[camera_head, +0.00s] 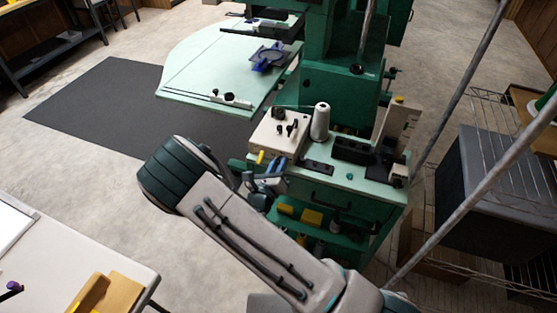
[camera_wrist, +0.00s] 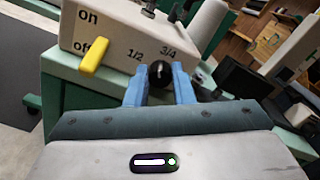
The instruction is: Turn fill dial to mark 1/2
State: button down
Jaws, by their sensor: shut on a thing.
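The fill dial, a round black knob (camera_wrist: 159,73), sits on the front of a cream box (camera_wrist: 118,28) in the wrist view. The marks 1/2 and 3/4 are printed just above it. My gripper (camera_wrist: 159,90) has its two blue fingers on either side of the knob and is shut on it. Which mark the dial points to cannot be told; the fingers hide part of it. In the head view my gripper (camera_head: 270,184) is at the front of the cream box (camera_head: 272,138), and the dial is hidden.
A yellow lever (camera_wrist: 95,56) stands left of the dial, beside the word off. A white thread cone (camera_head: 320,122) and black parts stand on the green bench (camera_head: 345,177). A metal pole (camera_head: 470,195) and wire rack are to the right. Open floor lies left.

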jog(key=n+p, duration=0.2)
jog(key=n, duration=0.2)
jog(key=shift+n+p, duration=0.3)
jog(key=shift+n, duration=0.1)
dwell(0.5)
jog(key=c, duration=1.2)
grip_release()
jog(key=shift+s, duration=0.1)
jog(key=shift+c, duration=0.2)
jog(key=shift+f, duration=0.15)
